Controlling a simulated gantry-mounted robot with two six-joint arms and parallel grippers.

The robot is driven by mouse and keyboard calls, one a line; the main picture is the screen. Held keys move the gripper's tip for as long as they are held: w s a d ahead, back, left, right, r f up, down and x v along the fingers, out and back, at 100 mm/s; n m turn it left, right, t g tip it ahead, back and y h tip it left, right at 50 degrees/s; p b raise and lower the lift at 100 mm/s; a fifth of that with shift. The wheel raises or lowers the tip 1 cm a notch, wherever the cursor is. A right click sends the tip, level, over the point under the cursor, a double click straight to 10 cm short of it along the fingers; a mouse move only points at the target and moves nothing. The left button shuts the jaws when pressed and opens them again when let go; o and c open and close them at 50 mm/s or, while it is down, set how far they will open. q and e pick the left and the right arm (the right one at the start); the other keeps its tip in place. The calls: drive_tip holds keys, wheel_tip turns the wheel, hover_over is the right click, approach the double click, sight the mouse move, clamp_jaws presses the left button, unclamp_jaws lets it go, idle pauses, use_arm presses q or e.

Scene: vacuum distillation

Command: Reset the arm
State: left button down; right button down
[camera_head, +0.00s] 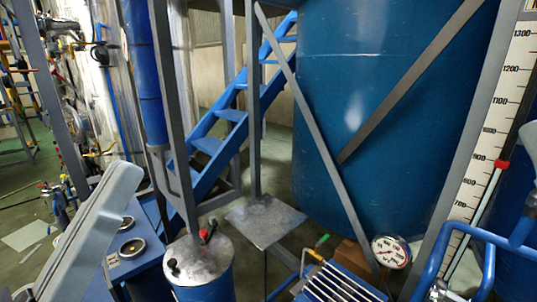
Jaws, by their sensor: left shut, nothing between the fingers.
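My left gripper (124,175) is at the lower left of the head view, at the upper end of a pale grey arm part that rises from the bottom left edge. It is shut and holds nothing. It is seen in front of the blue panel with round gauges (132,247). The fingers are hard to make out separately. My right gripper is not in view.
A blue drum with a metal lid (200,258) stands right of my left arm. Behind are a flat metal plate (265,222), blue stairs (229,117) and a large blue tank (390,110). A pressure gauge (391,251) and blue pipes (478,236) are at lower right.

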use_arm(q)
drive_tip(key=a+r+n+t+y, duration=0.4)
drive_tip(key=a+y, duration=0.2)
drive_tip(key=y, duration=0.4)
wheel_tip(320, 180, up, 38)
drive_tip(key=p, duration=3.7)
drive_tip(key=shift+s+f+m+p, duration=0.2)
drive_tip(key=shift+s+m+p, duration=0.1)
drive_tip(key=shift+s+m, duration=0.1)
wheel_tip(320, 180, down, 41)
drive_tip(key=b, duration=4.1)
drive_tip(key=shift+f, duration=0.15)
